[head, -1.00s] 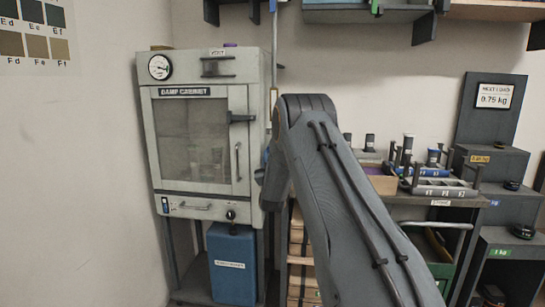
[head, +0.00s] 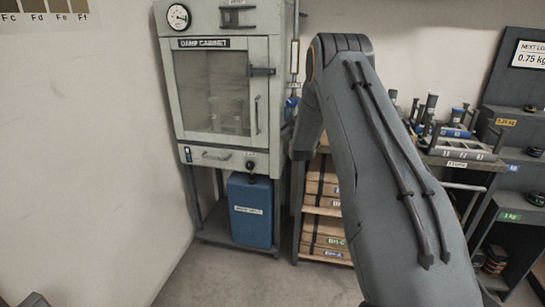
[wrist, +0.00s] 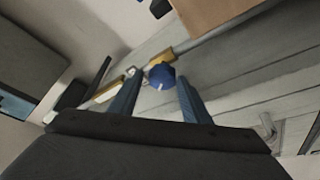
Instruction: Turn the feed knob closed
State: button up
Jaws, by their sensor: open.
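A blue faceted knob (wrist: 161,77) with a white mark on its face shows in the wrist view, on a line with brass-coloured and white parts. I take it to be the feed knob. In the head view a small blue part (head: 291,104) sits on the pipe at the damp cabinet's right side, probably the same knob. My gripper (wrist: 158,84) is open, with one finger on each side of the knob in the wrist view. Whether the fingers touch it or stop short I cannot tell. In the head view my arm hides the gripper.
A blue container (head: 250,210) stands below. Wooden boxes (head: 322,230) and a bench with weights (head: 465,150) are to the right. The floor in front is clear.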

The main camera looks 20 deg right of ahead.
jog(key=s+a+f+m+g+y, duration=0.1)
jog(key=s+a+g, duration=0.3)
jog(key=s, duration=0.5)
jog(key=s+a+f+m+g+y+p, duration=0.1)
jog(key=s+a+f+g+y, duration=0.2)
jog(key=s+a, duration=0.6)
jog(key=s+a+f+m+g+y+p, duration=0.1)
jog(key=s+a+f+g, duration=0.2)
jog(key=s, duration=0.6)
jog(key=shift+a+f+m+g+y, duration=0.35)
jog(key=shift+a+g, duration=0.65)
jog(key=shift+a, duration=0.9)
jog(key=shift+r, duration=0.1)
